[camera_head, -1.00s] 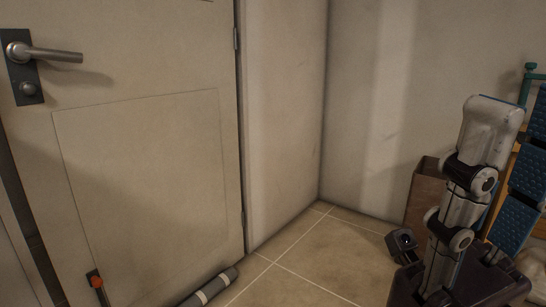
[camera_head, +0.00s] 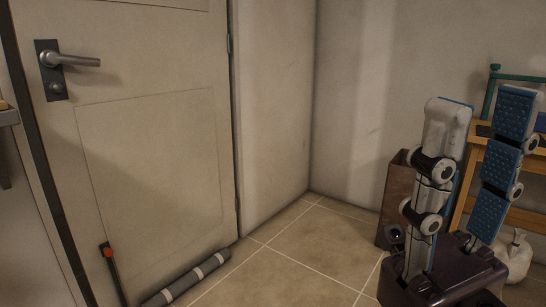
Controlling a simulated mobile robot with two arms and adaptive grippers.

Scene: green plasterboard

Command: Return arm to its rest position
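My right arm stands folded at the right of the head view, with white and blue upright links above my dark base. My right gripper (camera_head: 394,237) is a small dark shape low beside the arm, in front of the brown box. Its fingers are partly hidden and too small to tell whether they are open or shut. I see nothing held in it. My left gripper is not in view.
A closed door (camera_head: 150,150) with a metal handle (camera_head: 72,60) fills the left. A grey roll with white bands (camera_head: 188,280) lies at its foot. A brown box (camera_head: 396,190) and a wooden table (camera_head: 474,170) stand behind my arm. The tiled floor (camera_head: 310,245) between is clear.

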